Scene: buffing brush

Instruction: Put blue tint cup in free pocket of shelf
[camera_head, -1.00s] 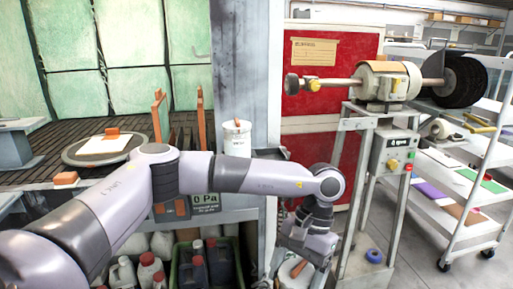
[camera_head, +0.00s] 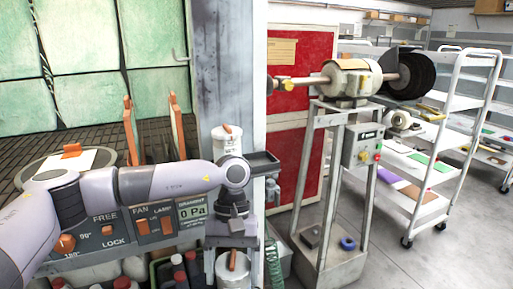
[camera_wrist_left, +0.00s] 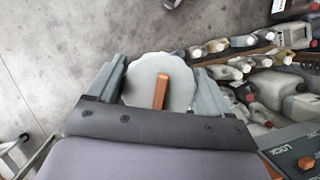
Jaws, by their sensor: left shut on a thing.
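My left gripper (camera_head: 234,240) hangs low in front of the booth's post, shut on a pale cup (camera_head: 232,268) with an orange stick. In the left wrist view this cup (camera_wrist_left: 147,82) appears from above as a round, pale bluish-grey top between the fingers (camera_wrist_left: 160,95). I cannot tell its tint for sure. A similar white cup (camera_head: 226,148) with an orange stick stands behind my left arm against the post. To its right, a small dark shelf pocket (camera_head: 262,161) looks empty; my wrist partly hides the shelf. My right gripper is not in view.
The booth control panel (camera_head: 107,240) is close under my left arm. Bottles (camera_head: 193,268) stand below it. The buffing machine (camera_head: 352,80) and its stand are to the right, with a blue ring (camera_head: 347,243) on its base. A rolling rack (camera_head: 432,190) stands farther right.

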